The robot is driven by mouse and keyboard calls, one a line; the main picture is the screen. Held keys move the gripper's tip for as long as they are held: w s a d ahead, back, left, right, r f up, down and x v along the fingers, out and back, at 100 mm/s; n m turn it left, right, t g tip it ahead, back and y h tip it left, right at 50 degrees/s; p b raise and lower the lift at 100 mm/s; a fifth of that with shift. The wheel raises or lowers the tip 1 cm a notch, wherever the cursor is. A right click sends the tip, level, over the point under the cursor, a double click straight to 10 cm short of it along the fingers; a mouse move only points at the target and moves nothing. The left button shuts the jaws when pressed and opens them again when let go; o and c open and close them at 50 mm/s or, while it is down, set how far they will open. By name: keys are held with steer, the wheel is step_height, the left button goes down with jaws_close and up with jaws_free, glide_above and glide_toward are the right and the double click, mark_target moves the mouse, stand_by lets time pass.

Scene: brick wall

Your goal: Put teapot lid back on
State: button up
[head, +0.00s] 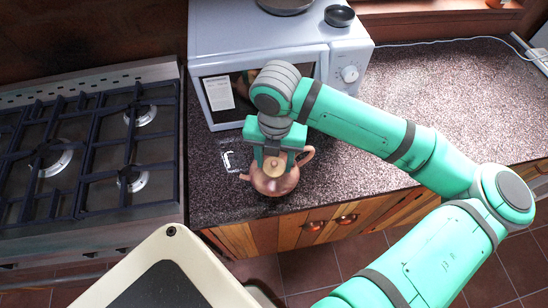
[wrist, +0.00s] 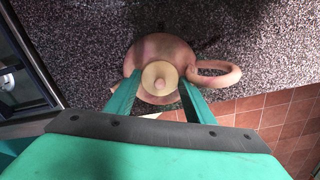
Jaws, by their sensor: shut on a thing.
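The copper-pink teapot (head: 275,187) stands on the speckled counter near its front edge; its handle points right. It also shows in the wrist view (wrist: 165,47), with the looped handle at the right. The round tan lid (head: 274,168) with a small knob is over the teapot's top; in the wrist view the lid (wrist: 160,70) hides the pot's opening. My gripper (head: 272,163) points down over the pot and is shut on the lid, with one finger on each side of it in the wrist view (wrist: 160,85). I cannot tell whether the lid touches the pot.
A gas stove (head: 90,150) is at the left. The counter (head: 450,100) to the right is mostly clear. A cream-framed chair-like object (head: 170,260) is in front.

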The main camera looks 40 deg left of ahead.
steer(key=shift+f, duration=0.1)
steer(key=o, duration=1.1)
step_height(320, 180, up, 11)
steer(key=shift+f, duration=0.1)
stand_by(0.5)
